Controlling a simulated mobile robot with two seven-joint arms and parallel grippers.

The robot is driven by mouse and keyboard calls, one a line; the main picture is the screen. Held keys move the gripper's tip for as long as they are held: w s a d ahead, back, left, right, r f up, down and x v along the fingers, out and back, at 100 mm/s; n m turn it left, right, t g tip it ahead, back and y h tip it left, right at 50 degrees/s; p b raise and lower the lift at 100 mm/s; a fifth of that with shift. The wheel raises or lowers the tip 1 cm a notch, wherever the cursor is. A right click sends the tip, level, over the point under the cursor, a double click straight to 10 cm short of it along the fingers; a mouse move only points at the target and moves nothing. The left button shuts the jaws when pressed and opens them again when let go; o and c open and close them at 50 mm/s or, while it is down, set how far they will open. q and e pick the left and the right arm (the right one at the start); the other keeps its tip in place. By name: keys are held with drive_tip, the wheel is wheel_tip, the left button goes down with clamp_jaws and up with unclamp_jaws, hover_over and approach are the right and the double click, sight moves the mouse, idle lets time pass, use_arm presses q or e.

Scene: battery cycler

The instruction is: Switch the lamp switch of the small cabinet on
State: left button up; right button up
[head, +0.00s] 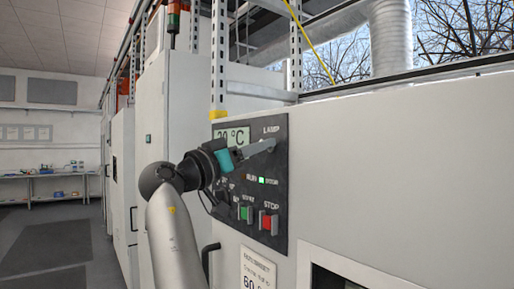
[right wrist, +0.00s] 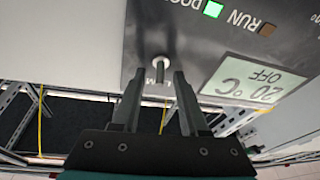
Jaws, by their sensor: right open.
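The small cabinet's dark control panel (head: 278,220) carries the LAMP label (head: 271,129) at its upper right. My right gripper (head: 268,146) is at the panel just below that label. In the right wrist view, which is upside down, the lamp switch (right wrist: 161,66) is a small pale metal lever. It stands in line with the gap between the two open fingers of my right gripper (right wrist: 158,74). The fingers hold nothing, and I cannot tell if they touch the lever. In the head view the fingers cover the switch. My left gripper is out of view.
The display (right wrist: 254,80) reads 20 °C and OFF. A green DOOR light (right wrist: 212,9) is lit beside a dark RUN light (right wrist: 267,29). The green start button (head: 246,213) and red STOP button (head: 268,222) sit below my right gripper. A black handle (head: 208,252) juts out lower left.

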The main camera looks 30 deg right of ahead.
drive_tip(key=b+v, duration=0.5)
drive_tip(key=v, duration=1)
drive_tip(key=shift+a+b, duration=0.2)
drive_tip(key=shift+b, duration=0.1)
